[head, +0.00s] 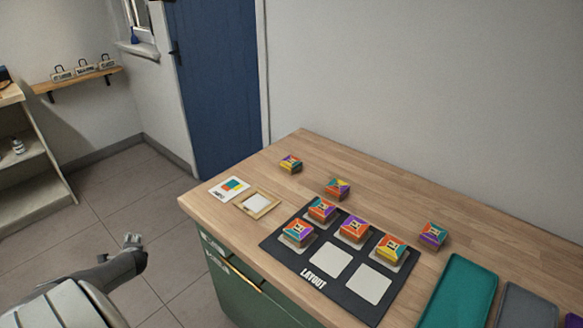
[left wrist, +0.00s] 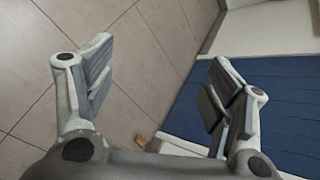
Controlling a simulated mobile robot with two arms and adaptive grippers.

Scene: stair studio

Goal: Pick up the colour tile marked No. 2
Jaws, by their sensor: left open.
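Several multicoloured tiles stand on the wooden table (head: 400,190) in the head view. One tile (head: 290,164) is at the back left, one (head: 337,189) just behind the board, one (head: 432,236) to its right. Others (head: 321,211), (head: 298,233), (head: 354,228), (head: 390,248) are on the dark LAYOUT board (head: 312,243). Some bear pale marks, too small to read, so I cannot tell which is No. 2. My left gripper (head: 133,241) is off the table, left of it and apart from every tile. The left wrist view shows its fingers (left wrist: 160,80) open and empty. My right gripper is out of view.
A card (head: 229,188) and a small wooden frame (head: 257,193) lie near the table's left corner. Teal (head: 462,290) and grey (head: 526,306) flat items lie at right. A blue door (head: 215,85) and shelves (head: 25,160) stand beyond. The floor left of the table is clear.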

